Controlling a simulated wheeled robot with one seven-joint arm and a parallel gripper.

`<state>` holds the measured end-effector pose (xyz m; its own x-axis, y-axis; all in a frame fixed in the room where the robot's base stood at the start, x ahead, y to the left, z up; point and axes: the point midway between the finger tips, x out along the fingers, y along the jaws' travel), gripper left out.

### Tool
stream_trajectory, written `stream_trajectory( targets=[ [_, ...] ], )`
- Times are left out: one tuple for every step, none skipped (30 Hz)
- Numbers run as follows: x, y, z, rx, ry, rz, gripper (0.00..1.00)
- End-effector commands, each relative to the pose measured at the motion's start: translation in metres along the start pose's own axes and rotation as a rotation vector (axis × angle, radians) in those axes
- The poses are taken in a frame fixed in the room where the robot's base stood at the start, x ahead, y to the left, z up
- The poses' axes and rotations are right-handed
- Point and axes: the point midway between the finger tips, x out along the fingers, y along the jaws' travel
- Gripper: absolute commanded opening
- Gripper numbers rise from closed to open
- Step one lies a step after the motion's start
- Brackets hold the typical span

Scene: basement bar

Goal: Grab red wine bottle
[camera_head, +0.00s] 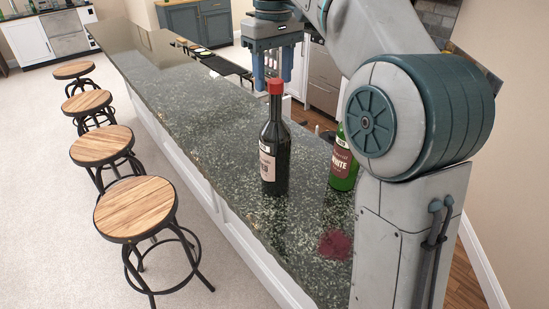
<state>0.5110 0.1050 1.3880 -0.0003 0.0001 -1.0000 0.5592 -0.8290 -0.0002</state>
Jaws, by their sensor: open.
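A dark wine bottle with a red cap (274,150) stands upright on the dark green speckled bar counter (190,100). Its pale label faces left. My gripper (274,82) points down, and its blue fingertips appear at the height of the bottle's cap in the picture. The gripper is open and holds nothing. I cannot tell the exact gap.
A green bottle labelled "WHITE" (343,163) stands to the right, partly behind my arm. A dark red patch (335,244) lies on the counter's near end. Several wooden stools (135,208) line the left side. The counter's left part is clear.

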Motion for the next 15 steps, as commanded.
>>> stream_trajectory(
  targets=[
    [0.002,0.0,0.0,0.0,0.0,0.0,0.5],
    [0.003,0.0,0.0,0.0,0.0,0.0,0.5],
    [0.004,0.0,0.001,0.001,-0.001,0.0,0.5],
    [0.006,0.001,0.001,0.001,-0.001,0.0,0.5],
    [0.008,0.001,0.001,0.001,-0.001,0.0,0.5],
    [0.011,0.001,0.002,0.002,-0.002,0.0,0.5],
    [0.015,0.001,0.002,0.002,-0.002,0.0,0.5],
    [0.018,0.002,0.003,0.002,-0.003,0.0,0.5],
    [0.023,0.002,0.003,0.002,-0.002,0.0,0.5],
    [0.027,0.002,0.004,0.002,-0.003,0.0,0.5],
    [0.03,0.003,0.004,0.002,-0.002,0.0,0.5],
    [0.035,0.003,0.004,0.002,-0.003,0.0,0.5],
    [0.04,0.003,0.004,0.001,-0.003,0.0,0.5],
    [0.043,0.003,0.004,0.001,-0.003,0.0,0.5],
    [0.046,0.003,0.004,0.002,-0.002,0.0,0.5]
  ],
)
